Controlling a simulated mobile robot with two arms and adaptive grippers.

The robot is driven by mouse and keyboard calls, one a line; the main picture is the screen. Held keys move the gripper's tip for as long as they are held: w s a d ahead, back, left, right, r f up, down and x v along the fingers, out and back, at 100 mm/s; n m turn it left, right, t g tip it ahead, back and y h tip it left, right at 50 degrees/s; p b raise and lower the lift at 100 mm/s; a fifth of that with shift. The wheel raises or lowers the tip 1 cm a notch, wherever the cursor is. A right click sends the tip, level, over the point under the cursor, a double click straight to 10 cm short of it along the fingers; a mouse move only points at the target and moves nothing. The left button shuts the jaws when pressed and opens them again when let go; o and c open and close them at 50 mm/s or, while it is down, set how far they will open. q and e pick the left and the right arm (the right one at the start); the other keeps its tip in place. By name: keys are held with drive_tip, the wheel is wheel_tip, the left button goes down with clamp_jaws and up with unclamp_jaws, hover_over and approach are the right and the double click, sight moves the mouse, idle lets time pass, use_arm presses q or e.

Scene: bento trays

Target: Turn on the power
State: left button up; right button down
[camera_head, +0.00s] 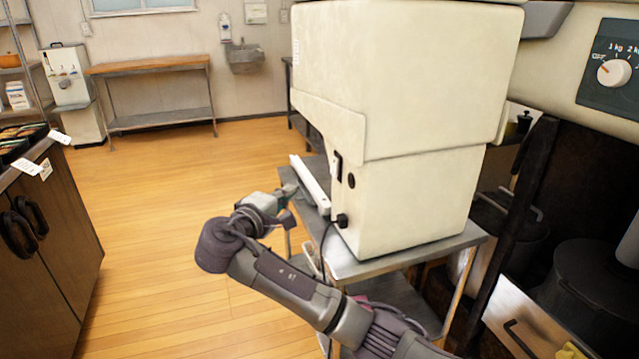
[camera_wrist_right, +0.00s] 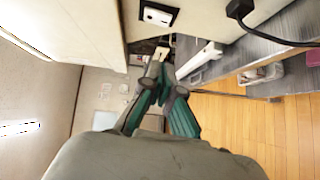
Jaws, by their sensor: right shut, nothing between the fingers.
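A large cream machine (camera_head: 405,90) stands on a metal table. Its near side carries a black switch (camera_head: 337,166), a round black part (camera_head: 351,181) and a black plug (camera_head: 342,220) with a cord. My right gripper (camera_head: 290,192) is shut and empty, to the left of the switch and apart from it. In the right wrist view its fingers (camera_wrist_right: 161,66) point toward the machine's side, below a black-framed switch (camera_wrist_right: 158,15); the plug (camera_wrist_right: 238,9) shows to the right. Which way the switch is set cannot be told. My left gripper is not in view.
A white bar-shaped object (camera_head: 311,184) lies on the metal table (camera_head: 375,266) beside the machine. A panel with a weight dial (camera_head: 614,73) is at the upper right. A dark cabinet (camera_head: 45,250) stands at left. The wooden floor between is clear.

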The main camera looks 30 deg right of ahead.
drive_tip(key=shift+d, duration=0.1)
approach(331, 172)
drive_tip(key=w+d, duration=0.1)
drive_tip(key=w, duration=0.3)
drive_tip(key=d, duration=0.4)
drive_tip(key=shift+s+d+f+b, duration=0.1)
drive_tip(key=shift+s+f+b, duration=0.15)
drive_tip(key=shift+f+b, duration=0.1)
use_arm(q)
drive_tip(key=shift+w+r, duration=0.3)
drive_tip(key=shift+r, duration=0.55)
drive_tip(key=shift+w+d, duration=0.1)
